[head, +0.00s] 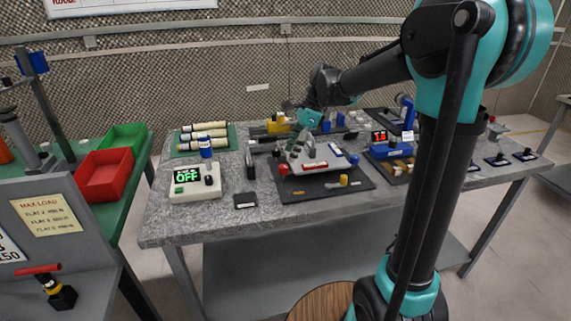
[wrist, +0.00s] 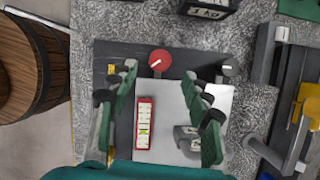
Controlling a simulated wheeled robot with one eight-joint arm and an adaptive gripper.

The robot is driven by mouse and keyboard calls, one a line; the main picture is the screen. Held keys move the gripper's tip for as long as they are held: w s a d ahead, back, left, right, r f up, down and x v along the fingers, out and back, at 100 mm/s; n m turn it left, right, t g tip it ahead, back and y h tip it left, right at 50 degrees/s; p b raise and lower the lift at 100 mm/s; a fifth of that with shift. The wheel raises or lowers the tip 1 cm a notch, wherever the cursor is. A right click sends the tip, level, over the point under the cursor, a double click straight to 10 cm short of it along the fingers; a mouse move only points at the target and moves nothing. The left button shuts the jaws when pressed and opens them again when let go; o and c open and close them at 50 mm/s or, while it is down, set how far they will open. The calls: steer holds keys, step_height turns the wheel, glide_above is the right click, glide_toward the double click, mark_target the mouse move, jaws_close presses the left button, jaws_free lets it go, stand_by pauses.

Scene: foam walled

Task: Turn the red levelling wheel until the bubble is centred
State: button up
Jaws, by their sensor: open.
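The red levelling wheel (wrist: 160,60) with a white mark shows near the top of the wrist view. In the head view it is the red disc (head: 283,169) at the left of the levelling plate (head: 299,167). A red-framed spirit level (wrist: 144,101) lies on the pale plate, with a small green window; the bubble's exact place is too small to tell. My gripper (wrist: 160,76) is open and empty, its green-padded fingers either side of the plate, with the wheel between and just beyond the tips. It also shows above the plate in the head view (head: 306,145).
A grey knob (wrist: 231,67) sits right of the wheel in the wrist view. A black labelled block (head: 246,200) and a control box reading OFF (head: 194,190) stand to the left. A blue fixture (head: 388,150) stands to the right. Bare granite shows at the table's front.

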mark_target(284, 166)
steer(key=x, duration=0.5)
steer(key=shift+a+f, duration=0.15)
steer(key=shift+f, duration=0.2)
jaws_close()
steer(key=shift+n, duration=0.3)
steer(key=n+g, duration=0.1)
steer(key=n, duration=0.2)
steer(key=shift+w+n+h, duration=0.1)
steer(key=shift+n+h, duration=0.2)
steer(key=shift+h, duration=0.1)
steer(key=n+g, duration=0.1)
steer(key=n, duration=0.1)
steer(key=n+h, duration=0.1)
steer(key=n, duration=0.1)
steer(key=shift+w+a+n+g, duration=0.1)
steer(key=shift+n+g, duration=0.2)
steer(key=shift+g, duration=0.1)
